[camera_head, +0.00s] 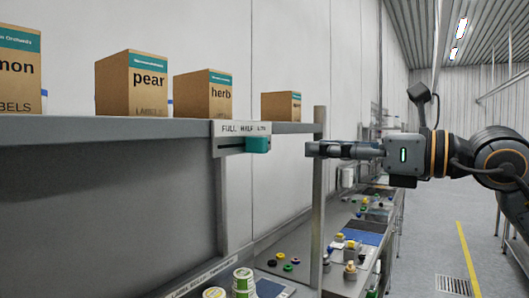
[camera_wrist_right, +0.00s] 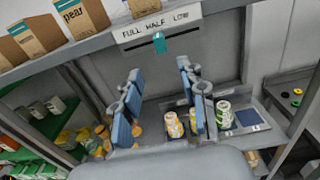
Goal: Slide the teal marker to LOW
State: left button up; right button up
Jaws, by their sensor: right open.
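The teal marker (camera_head: 257,145) sits in the dark slot of a white label plate (camera_head: 228,128) on the shelf's front edge. The plate reads FULL, HALF, LOW from left to right. In the right wrist view the teal marker (camera_wrist_right: 159,43) is below the word HALF; in the head view it appears nearer LOW because of the slanted angle. My right gripper (camera_head: 310,149) is to the right of the marker, apart from it. In the wrist view its two fingers (camera_wrist_right: 160,75) are spread with the marker beyond and between their tips, nothing held. My left gripper is not in view.
Boxes marked pear (camera_head: 130,84) and herb (camera_head: 203,96) stand on the shelf (camera_head: 120,128) above the plate. A grey upright post (camera_head: 319,220) is near my right fingertips. Labelled jars (camera_wrist_right: 223,115) stand below. The floor to the right is clear.

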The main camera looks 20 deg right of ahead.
aim_at(266, 146)
jog(key=p+x, duration=0.4)
jog(key=x, duration=0.7)
jog(key=shift+w+a+r+p, duration=0.15)
jog(key=shift+a+p, duration=0.05)
jog(key=shift+p, duration=0.2)
jog(key=shift+x, duration=0.75)
jog(key=shift+d, duration=0.1)
jog(key=shift+c, duration=0.4)
grip_shut()
